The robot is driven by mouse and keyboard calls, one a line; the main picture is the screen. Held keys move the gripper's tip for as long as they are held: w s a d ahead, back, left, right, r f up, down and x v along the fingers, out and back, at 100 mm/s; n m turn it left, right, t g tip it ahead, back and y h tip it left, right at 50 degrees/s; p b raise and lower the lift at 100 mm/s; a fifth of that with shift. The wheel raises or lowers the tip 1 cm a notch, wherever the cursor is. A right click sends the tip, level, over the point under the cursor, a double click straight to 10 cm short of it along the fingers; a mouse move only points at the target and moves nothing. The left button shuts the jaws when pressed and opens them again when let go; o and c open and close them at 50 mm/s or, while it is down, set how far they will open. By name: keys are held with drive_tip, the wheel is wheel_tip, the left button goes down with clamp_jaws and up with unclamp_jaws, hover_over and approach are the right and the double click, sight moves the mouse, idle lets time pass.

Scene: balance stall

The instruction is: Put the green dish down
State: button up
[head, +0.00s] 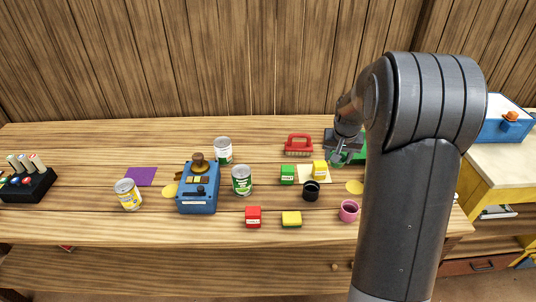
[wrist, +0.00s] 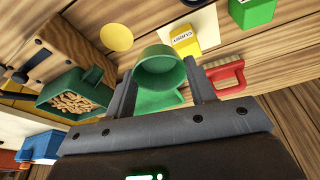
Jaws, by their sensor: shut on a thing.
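The green dish (wrist: 160,66) is round and hollow, and it sits between the two fingers of my gripper (wrist: 160,80) in the wrist view. The fingers are shut on it. In the head view my gripper (head: 341,148) is at the back right of the table, with the green dish (head: 337,160) partly hidden below it. I cannot tell how far the dish is above the table. A separate green tray (wrist: 93,103) with beige pieces in it is left of the dish in the wrist view.
A red brush (head: 298,145), a yellow box (head: 320,170) and a black cup (head: 310,191) stand left of my gripper. A yellow disc (head: 354,187) and a pink mug (head: 349,210) are nearer the front. My arm hides the table's right part. Bare wood shows at front left.

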drive_tip(key=w+a+f+n, duration=0.1)
drive_tip(key=w+a, duration=0.4)
drive_tip(key=w, duration=0.3)
drive_tip(key=w+a+f+n, duration=0.1)
drive_tip(key=w+a, duration=0.5)
drive_tip(key=w, duration=0.3)
hover_over(267, 152)
drive_tip(key=shift+y, duration=0.3)
drive_tip(key=f, duration=0.6)
drive_tip(key=shift+s+f, duration=0.35)
drive_tip(key=shift+s, duration=0.05)
drive_tip(key=shift+f, duration=2)
drive_tip(key=shift+f, duration=0.1)
drive_tip(key=o, duration=1)
drive_tip(key=shift+c, duration=0.2)
